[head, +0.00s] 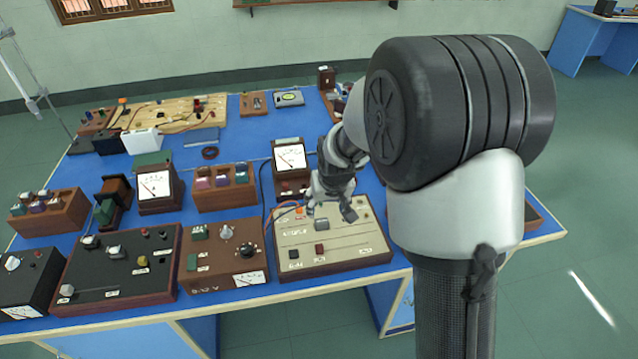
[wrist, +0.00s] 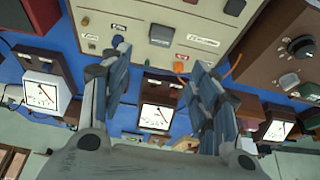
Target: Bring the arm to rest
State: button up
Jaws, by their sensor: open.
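My arm reaches over the blue bench (head: 235,152) in the head view. My gripper (head: 332,212) hangs above the far part of a cream control panel (head: 330,258), apart from the wall. In the wrist view my gripper (wrist: 165,75) shows its two fingers spread apart with nothing between them. The cream panel (wrist: 165,32) fills the top of that view, and a dial meter (wrist: 157,115) stands beyond the gap between the fingers. Whether a fingertip touches the panel I cannot tell.
A brown power box (head: 225,262) and a black panel (head: 120,265) stand left of the cream panel. Dial meters (head: 155,187) and wooden boxes (head: 225,190) stand behind them. An orange wire (head: 283,207) runs near my gripper. Floor (head: 570,230) is clear at right.

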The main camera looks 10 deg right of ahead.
jog(key=shift+r, duration=0.1)
jog(key=s+r, duration=1.4)
jog(key=s, duration=0.1)
jog(key=s+r, duration=0.2)
jog(key=s, duration=1.4)
jog(key=shift+s+r, duration=0.2)
jog(key=shift+r, duration=0.2)
jog(key=shift+c, duration=0.6)
